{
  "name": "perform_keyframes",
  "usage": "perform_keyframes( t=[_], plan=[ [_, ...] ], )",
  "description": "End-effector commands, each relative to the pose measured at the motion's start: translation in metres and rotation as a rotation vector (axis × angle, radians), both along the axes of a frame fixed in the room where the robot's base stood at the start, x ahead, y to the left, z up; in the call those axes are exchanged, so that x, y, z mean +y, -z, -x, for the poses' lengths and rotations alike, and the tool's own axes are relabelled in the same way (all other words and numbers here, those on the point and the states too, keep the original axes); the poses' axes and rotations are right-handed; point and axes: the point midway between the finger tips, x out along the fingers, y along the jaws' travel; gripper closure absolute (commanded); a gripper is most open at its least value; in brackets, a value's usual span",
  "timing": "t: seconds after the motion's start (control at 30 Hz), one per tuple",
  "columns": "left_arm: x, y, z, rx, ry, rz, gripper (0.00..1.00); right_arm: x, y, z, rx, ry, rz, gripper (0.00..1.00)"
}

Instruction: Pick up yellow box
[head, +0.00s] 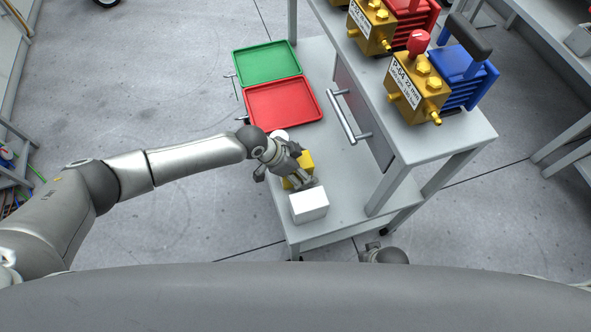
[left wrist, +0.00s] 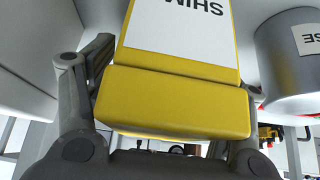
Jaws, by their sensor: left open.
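The yellow box (head: 306,160) stands on the lower shelf of the grey cart, partly hidden by my left gripper (head: 292,178) in the head view. In the left wrist view the yellow box (left wrist: 175,100) fills the middle, with a white label that shows upside-down lettering. My left gripper (left wrist: 165,100) is open, with one finger on each side of the box. The right finger is mostly hidden behind the box, so I cannot tell whether the fingers touch it. A small grey part at the bottom of the head view seems to be my right gripper (head: 385,254); its fingers cannot be made out.
A white box (head: 309,206) stands just in front of the yellow box. A round labelled can (left wrist: 290,65) is close on the right in the left wrist view. Green (head: 266,62) and red (head: 284,103) trays lie behind. A drawer handle (head: 348,117) juts out at right.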

Motion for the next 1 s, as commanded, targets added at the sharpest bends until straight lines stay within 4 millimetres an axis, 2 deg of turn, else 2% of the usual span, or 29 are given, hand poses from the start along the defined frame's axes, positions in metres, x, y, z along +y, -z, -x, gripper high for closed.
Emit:
perform_keyframes(
  t=[0.23,0.6,0.87,1.0],
  plan=[
    [0.0,0.0,0.0,0.0,0.0,0.001,0.27,0.0,-0.001,0.0,0.002,0.0,0.001,1.0],
    [0.0,0.0,0.0,0.0,0.0,0.001,0.73,-0.001,0.0,0.001,0.002,0.0,0.001,1.0],
    [-0.001,-0.001,-0.001,-0.002,0.0,0.001,0.74,0.0,-0.001,0.001,0.002,0.0,0.001,1.0],
    [-0.001,-0.01,-0.001,-0.003,0.0,0.003,0.74,0.0,-0.001,0.0,-0.006,0.0,-0.001,1.0]
  ],
)
